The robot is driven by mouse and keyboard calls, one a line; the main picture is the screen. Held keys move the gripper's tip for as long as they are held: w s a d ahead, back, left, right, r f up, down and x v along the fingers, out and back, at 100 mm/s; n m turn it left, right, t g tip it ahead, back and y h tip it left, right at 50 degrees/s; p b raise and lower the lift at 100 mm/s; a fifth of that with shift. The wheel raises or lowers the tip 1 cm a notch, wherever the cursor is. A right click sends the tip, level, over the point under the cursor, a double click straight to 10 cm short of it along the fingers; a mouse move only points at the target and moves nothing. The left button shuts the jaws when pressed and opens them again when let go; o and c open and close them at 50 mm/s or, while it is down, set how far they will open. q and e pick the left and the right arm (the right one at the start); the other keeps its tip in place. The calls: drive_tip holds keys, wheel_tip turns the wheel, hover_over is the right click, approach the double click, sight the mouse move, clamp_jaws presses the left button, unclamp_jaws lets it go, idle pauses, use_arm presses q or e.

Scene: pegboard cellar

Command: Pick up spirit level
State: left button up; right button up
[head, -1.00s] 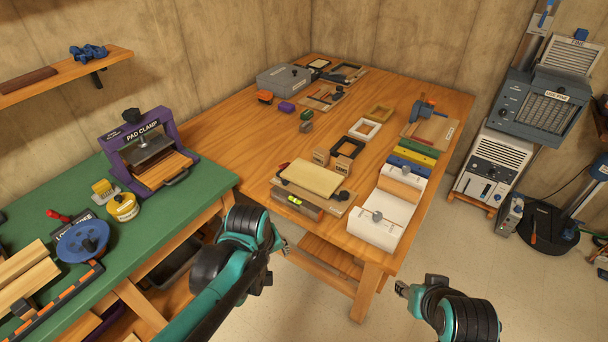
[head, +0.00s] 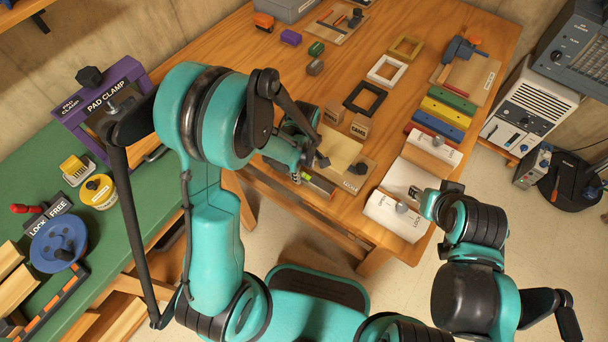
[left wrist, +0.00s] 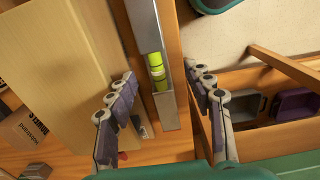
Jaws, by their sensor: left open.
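The spirit level is a grey bar with a yellow-green vial, along the front edge of the wooden table; it shows in the left wrist view (left wrist: 172,108) and partly in the head view (head: 319,184). My left gripper (left wrist: 159,73) is open, with one finger on each side of the level. The fingers do not visibly press on it. In the head view my left gripper (head: 308,168) is over the level and hides part of it. My right gripper (head: 416,194) is by the white panel at the table's right front; its jaw opening is unclear.
A pale board (head: 338,149) lies right beside the level. Cubes (head: 360,126) and frames (head: 365,97) stand behind. The green bench (head: 130,225) with the purple pad clamp is at left.

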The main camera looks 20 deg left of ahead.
sight(304, 173)
use_arm(q)
drive_tip(key=f, duration=0.1)
drive_tip(key=f+b, duration=0.1)
drive_tip(key=f, duration=0.1)
drive_tip(key=f+b, duration=0.1)
drive_tip(key=shift+w+a+f, duration=0.1)
drive_tip(key=shift+w+f, duration=0.15)
drive_tip(key=shift+f, duration=0.15)
drive_tip(key=shift+r, duration=0.1)
clamp_jaws()
